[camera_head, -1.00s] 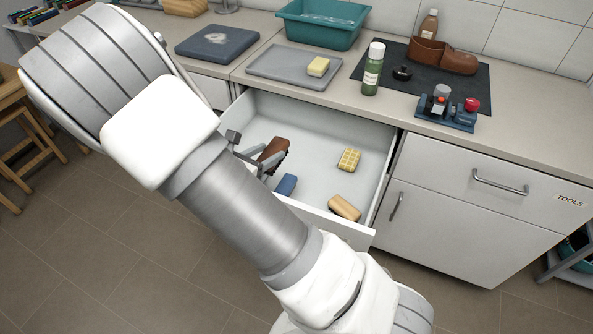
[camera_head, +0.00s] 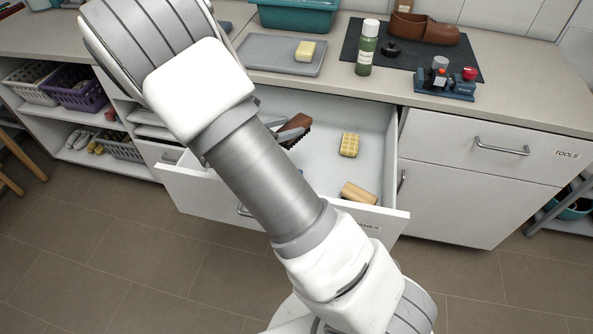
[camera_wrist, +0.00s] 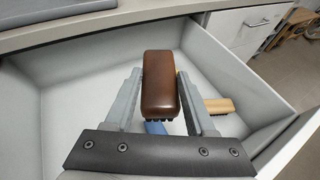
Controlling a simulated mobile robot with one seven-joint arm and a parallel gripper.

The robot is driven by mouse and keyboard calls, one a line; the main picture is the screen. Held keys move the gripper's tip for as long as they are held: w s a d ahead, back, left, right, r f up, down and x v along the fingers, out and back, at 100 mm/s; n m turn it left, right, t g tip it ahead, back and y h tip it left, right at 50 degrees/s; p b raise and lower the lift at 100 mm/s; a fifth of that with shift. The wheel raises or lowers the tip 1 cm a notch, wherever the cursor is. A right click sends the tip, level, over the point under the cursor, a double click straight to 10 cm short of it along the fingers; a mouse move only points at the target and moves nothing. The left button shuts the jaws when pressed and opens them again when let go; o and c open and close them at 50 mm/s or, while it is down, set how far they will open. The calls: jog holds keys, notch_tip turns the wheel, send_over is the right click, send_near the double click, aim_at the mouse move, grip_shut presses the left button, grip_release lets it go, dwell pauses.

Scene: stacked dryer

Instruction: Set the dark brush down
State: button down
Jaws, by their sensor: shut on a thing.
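The dark brush (camera_head: 293,129) has a brown wooden back and dark bristles. My gripper (camera_head: 288,134) is shut on it, inside the open drawer (camera_head: 378,165). In the wrist view the brush's smooth brown back (camera_wrist: 160,82) faces the camera between the two grey fingers, with dark bristles just showing below. Whether the bristles touch the drawer floor cannot be told. My arm hides the drawer's left part in the head view.
Free floor lies around the sponge. The counter above carries a grey tray (camera_head: 262,54) and a green bottle (camera_head: 367,48).

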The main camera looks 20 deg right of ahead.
jog(key=s+d+f+m+g+b, duration=0.1)
jog(key=d+f+m+g+b, duration=0.4)
jog(key=d, duration=0.5)
jog(key=s+d+f+m+g+b, duration=0.1)
jog(key=d+f+m+g+b, duration=0.3)
jog(key=d+b, duration=0.45)
jog(key=shift+h, duration=0.4)
jog(key=a+f, duration=0.2)
jog(key=a, duration=0.1)
jog(key=s+a+f+b, duration=0.1)
jog(key=a+f, duration=0.1)
jog(key=a, duration=0.1)
jog(key=a+f+b, duration=0.1)
jog(key=a+f, duration=0.1)
jog(key=a, duration=0.2)
jog(key=shift+s+f, duration=0.25)
jog(key=shift+s, duration=0.15)
jog(key=shift+a+f+b, duration=0.1)
jog(key=shift+f+b, duration=1.1)
jog(key=shift+f, duration=0.8)
jog(key=shift+f, duration=0.15)
jog(key=shift+c, duration=1.1)
grip_release()
